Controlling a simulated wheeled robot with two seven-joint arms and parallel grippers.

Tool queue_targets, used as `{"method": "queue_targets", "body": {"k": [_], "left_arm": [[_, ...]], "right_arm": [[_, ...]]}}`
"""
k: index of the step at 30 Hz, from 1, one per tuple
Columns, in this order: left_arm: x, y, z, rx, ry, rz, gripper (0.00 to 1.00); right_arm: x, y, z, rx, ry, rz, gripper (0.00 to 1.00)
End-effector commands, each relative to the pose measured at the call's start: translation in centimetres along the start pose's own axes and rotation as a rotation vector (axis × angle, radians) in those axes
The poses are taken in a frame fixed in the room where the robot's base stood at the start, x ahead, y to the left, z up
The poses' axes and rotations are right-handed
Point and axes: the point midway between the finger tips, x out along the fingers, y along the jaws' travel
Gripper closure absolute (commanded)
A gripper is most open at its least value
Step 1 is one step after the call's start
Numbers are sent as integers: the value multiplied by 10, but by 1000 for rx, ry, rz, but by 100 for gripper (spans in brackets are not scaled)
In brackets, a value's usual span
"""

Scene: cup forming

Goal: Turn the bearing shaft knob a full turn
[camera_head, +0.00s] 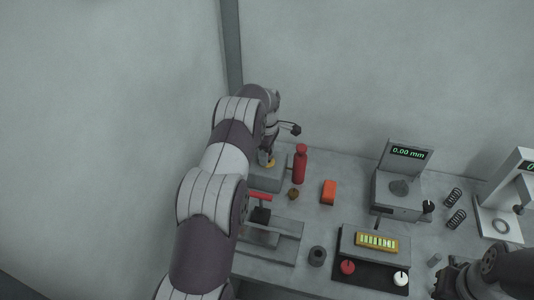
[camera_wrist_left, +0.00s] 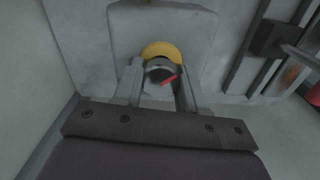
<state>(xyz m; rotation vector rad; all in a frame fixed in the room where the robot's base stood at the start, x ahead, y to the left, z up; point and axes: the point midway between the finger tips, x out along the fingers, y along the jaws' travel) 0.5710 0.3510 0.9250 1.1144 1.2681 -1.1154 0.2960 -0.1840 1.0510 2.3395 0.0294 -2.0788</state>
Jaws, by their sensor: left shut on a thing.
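The bearing shaft knob (camera_wrist_left: 156,73) is a grey round piece with a red pointer mark, seen end-on in the left wrist view. The red mark points to the right and slightly up. A yellow ring (camera_wrist_left: 163,49) sits behind it on a grey block, and some yellow also shows in the head view (camera_head: 268,162). My left gripper (camera_wrist_left: 160,82) has one finger on each side of the knob and is shut on it. In the head view my left arm hides most of this spot. My right gripper (camera_head: 446,281) is dark at the lower right, its fingers unclear.
A red bottle (camera_head: 300,165) and an orange block (camera_head: 329,192) stand right of the grey block. A red-handled fixture (camera_head: 262,197) is in front. A gauge reading 0.00 mm (camera_head: 408,152) and a panel with red and white knobs (camera_head: 374,262) stand farther right. A wall is close on the left.

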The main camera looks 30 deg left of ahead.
Motion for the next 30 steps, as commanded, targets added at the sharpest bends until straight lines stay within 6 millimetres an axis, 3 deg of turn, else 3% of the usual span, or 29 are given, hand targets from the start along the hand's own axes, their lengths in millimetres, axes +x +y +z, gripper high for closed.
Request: {"method": "queue_targets", "body": {"k": [30], "left_arm": [[-5,0,-2,-964,-1,15,89]], "right_arm": [[6,0,1,0,0,0,100]]}}
